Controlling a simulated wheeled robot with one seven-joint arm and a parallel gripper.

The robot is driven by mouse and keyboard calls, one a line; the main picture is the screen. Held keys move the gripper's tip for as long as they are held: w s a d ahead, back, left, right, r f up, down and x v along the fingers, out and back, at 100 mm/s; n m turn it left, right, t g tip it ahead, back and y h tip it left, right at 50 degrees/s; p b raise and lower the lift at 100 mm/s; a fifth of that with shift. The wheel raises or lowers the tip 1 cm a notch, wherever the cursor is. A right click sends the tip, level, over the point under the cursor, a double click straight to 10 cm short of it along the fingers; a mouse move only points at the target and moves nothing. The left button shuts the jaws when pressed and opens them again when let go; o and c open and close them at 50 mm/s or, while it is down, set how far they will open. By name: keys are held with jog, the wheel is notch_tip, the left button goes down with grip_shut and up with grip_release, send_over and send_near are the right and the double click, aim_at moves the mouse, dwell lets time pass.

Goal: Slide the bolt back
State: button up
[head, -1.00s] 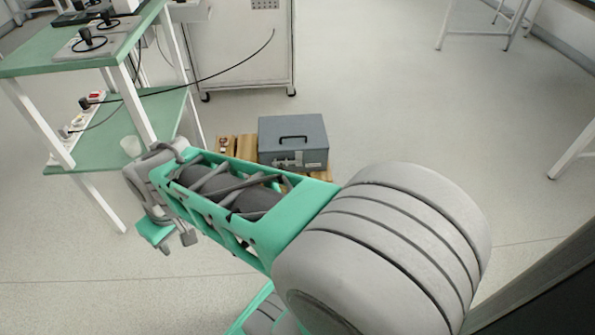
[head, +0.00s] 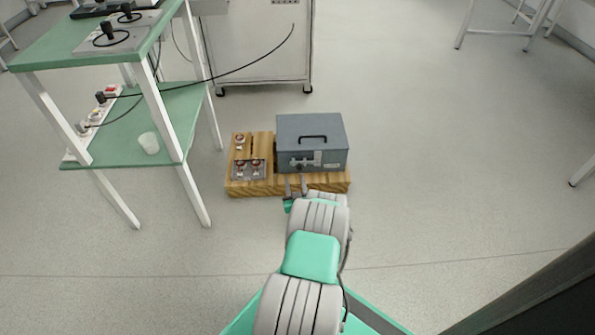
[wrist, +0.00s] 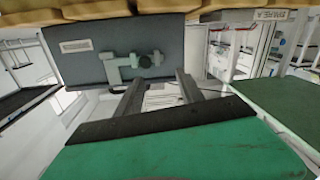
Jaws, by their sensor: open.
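In the wrist view, which looks upside down, the bolt (wrist: 122,65) shows as a grey bar and bracket with a dark round knob (wrist: 146,61). My gripper (head: 295,186) is in front of the box, low at its front face. In the wrist view my gripper (wrist: 160,92) is open and empty, its two fingers apart and pointing towards the box face near the knob. I see no clear contact with the bolt.
The box stands on a wooden board (head: 262,187) with a small metal plate (head: 249,169) on its left part.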

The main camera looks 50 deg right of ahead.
aim_at(300, 169)
jog(key=shift+m+g+h, duration=0.4)
jog(key=shift+h, duration=0.1)
jog(key=d+b, duration=0.1)
jog(key=w+d+f+b, duration=0.1)
jog(key=d+b, duration=0.2)
jog(key=d, duration=0.1)
jog(key=shift+w+d+f, duration=0.15)
jog(key=shift+w+f, duration=0.2)
jog(key=shift+w, duration=0.05)
jog(key=shift+w+d+r+b, duration=0.2)
jog(key=shift+w+d+b, duration=0.15)
jog(key=shift+d, duration=0.15)
jog(key=shift+c, duration=0.3)
grip_shut()
